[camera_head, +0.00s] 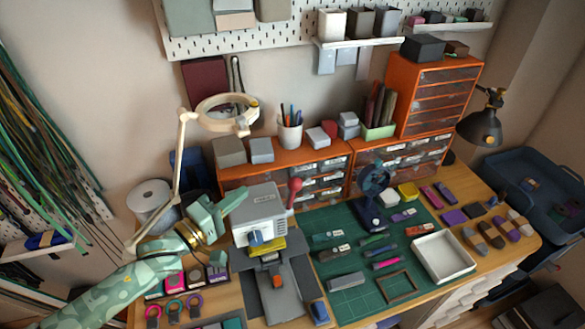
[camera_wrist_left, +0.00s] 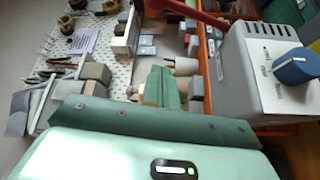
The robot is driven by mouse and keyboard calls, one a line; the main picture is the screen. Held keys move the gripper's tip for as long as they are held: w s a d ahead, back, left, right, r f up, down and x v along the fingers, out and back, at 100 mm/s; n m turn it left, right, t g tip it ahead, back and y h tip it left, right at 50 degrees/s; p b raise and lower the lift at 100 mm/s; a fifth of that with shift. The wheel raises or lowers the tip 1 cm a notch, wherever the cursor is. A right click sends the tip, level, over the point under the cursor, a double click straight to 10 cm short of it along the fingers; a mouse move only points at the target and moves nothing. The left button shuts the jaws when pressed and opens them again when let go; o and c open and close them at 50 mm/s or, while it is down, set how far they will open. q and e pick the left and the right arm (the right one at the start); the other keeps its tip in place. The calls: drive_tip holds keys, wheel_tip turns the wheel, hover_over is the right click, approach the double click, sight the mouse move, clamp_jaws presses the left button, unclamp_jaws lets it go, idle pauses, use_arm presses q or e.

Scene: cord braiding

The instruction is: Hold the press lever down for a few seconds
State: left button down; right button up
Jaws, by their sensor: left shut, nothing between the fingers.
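The press (camera_head: 259,215) is a pale grey box with a blue knob (camera_head: 256,238) on its front, standing on the bench left of the green mat. Its red lever (camera_head: 293,190) stands up at the press's right side, with a round red end on top. In the left wrist view the press (camera_wrist_left: 265,75) fills the right side, and the red lever (camera_wrist_left: 195,13) crosses the top. My left gripper (camera_head: 238,194) is shut and empty at the press's upper left, apart from the lever. Its green fingers also show in the left wrist view (camera_wrist_left: 161,84). My right gripper is not in view.
A magnifier lamp (camera_head: 228,115) arches above my left arm. Orange drawer units (camera_head: 320,180) stand behind the press. A green mat (camera_head: 345,302) with small tools, a blue fan (camera_head: 374,185) and a white tray (camera_head: 443,257) lie to the right. A white roll (camera_head: 150,197) stands at the left.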

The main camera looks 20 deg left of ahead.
use_arm(q)
drive_tip(key=r, duration=0.1)
hover_over(292, 198)
drive_tip(key=s+a, duration=0.1)
drive_tip(key=a, duration=0.1)
drive_tip(key=shift+a+r, duration=0.15)
drive_tip(key=shift+r, duration=0.05)
idle(0.5)
drive_tip(key=shift+s+b, duration=0.15)
drive_tip(key=shift+b, duration=0.15)
